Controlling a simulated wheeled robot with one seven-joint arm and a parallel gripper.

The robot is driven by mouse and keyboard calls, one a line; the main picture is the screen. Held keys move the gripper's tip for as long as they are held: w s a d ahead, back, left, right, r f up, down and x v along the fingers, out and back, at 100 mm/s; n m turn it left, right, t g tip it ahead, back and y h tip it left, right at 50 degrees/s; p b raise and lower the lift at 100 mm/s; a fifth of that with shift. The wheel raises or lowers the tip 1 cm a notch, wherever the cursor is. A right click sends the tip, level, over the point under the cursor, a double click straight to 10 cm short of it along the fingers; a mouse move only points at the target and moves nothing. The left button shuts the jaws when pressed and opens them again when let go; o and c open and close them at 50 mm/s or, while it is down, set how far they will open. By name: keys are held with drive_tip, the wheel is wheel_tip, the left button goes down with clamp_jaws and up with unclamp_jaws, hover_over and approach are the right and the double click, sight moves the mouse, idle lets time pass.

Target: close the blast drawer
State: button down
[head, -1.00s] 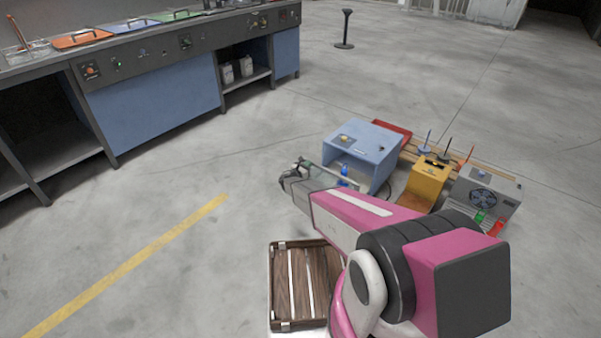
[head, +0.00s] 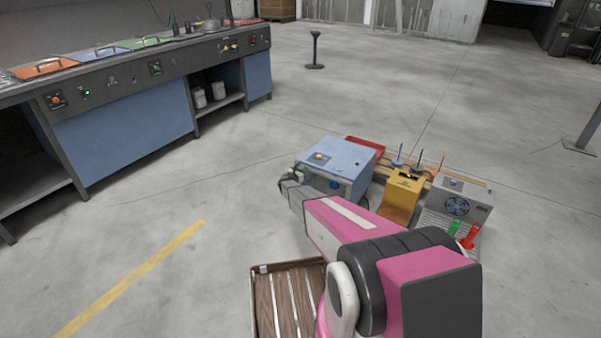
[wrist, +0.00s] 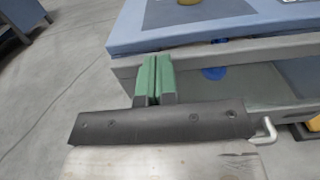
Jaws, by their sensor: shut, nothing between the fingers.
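A blue box (head: 340,156) with a yellow-topped knob stands on the floor, beyond my arm; I take it to hold the blast drawer. In the wrist view its blue top (wrist: 215,25) overhangs a grey front frame (wrist: 290,48). Below the frame are a pale panel with a blue round spot (wrist: 213,73) and a darker panel at the right. How far the drawer stands out is unclear. My gripper (wrist: 155,65) has its green fingers together, empty, in front of the left part of the grey frame. Contact cannot be told.
A yellow device (head: 404,186) and a grey unit with a fan (head: 456,205) stand right of the box, with a red tray (head: 367,145) behind. A wooden slatted crate (head: 262,300) lies in front. A long workbench (head: 125,120) stands at the left. Floor between is clear.

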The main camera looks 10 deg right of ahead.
drive_tip(key=shift+w+d, duration=0.3)
drive_tip(key=shift+w, duration=0.1)
drive_tip(key=v, duration=1.5)
drive_tip(key=s+d+r+m+g+y, duration=0.1)
drive_tip(key=s+d+r+m+g, duration=0.2)
drive_tip(key=s+r+m, duration=0.35)
drive_tip(key=s+d+r+m+g+y, duration=0.1)
drive_tip(key=s+d+r+m+g, duration=0.25)
drive_tip(key=s, duration=0.55)
drive_tip(key=s+d+r+m+g, duration=0.35)
drive_tip(key=s+m, duration=0.25)
drive_tip(key=s, duration=0.2)
drive_tip(key=s+a+r+m+g+y, duration=0.1)
drive_tip(key=s+a+r+m+y, duration=0.1)
drive_tip(key=s, duration=0.5)
drive_tip(key=s+a+r+m+g+y, duration=0.1)
drive_tip(key=s+a+r+m+y, duration=0.2)
drive_tip(key=s+r+m+y, duration=0.1)
drive_tip(key=s+a+r+m+g+y, duration=0.1)
drive_tip(key=s+r+m+y, duration=0.3)
drive_tip(key=s, duration=0.5)
drive_tip(key=shift+s+a+r+m, duration=0.35)
drive_tip(key=shift+a+r+m, duration=0.3)
drive_tip(key=shift+a+m, duration=0.05)
